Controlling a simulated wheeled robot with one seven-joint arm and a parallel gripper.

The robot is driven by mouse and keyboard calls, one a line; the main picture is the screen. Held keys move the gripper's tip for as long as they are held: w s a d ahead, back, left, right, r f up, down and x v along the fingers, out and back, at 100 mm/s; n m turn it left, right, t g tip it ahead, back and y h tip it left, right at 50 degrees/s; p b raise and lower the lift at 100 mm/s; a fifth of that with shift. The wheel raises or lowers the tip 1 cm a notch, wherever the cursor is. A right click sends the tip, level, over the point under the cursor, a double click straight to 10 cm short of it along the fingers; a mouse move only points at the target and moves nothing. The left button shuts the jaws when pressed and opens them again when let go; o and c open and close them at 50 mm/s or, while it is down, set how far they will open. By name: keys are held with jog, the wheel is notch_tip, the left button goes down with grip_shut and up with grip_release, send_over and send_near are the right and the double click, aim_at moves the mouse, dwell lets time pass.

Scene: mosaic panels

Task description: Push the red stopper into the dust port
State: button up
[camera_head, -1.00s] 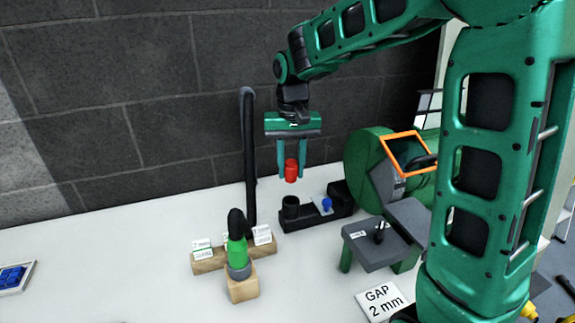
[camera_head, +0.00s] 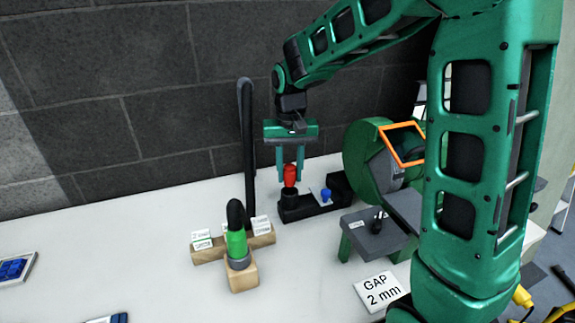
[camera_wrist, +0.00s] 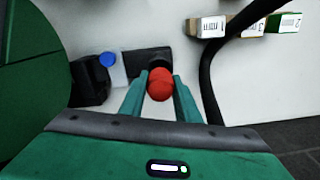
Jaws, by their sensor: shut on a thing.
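The red stopper (camera_head: 290,174) is between the fingers of my gripper (camera_head: 289,178), which is shut on it. It stands upright directly above the black round port (camera_head: 289,196) at the left end of a black block. In the head view its lower end meets the port's top; I cannot tell how far it is in. In the wrist view the red stopper (camera_wrist: 160,85) shows between both fingertips of my gripper (camera_wrist: 160,82), covering much of the dark port (camera_wrist: 158,64) behind it.
A black pole (camera_head: 247,150) rises at the left, close to the gripper. A green bottle-like tool (camera_head: 237,243) on a wooden block stands in front. The green machine (camera_head: 362,160) is at the right.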

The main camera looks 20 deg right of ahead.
aim_at(290, 182)
jog(key=shift+f, duration=0.75)
jog(key=shift+f, duration=1)
dwell(1.4)
jog(key=o, duration=1.2)
notch_tip(290, 182, up, 11)
jog(key=shift+f, duration=0.15)
jog(key=shift+s, duration=0.1)
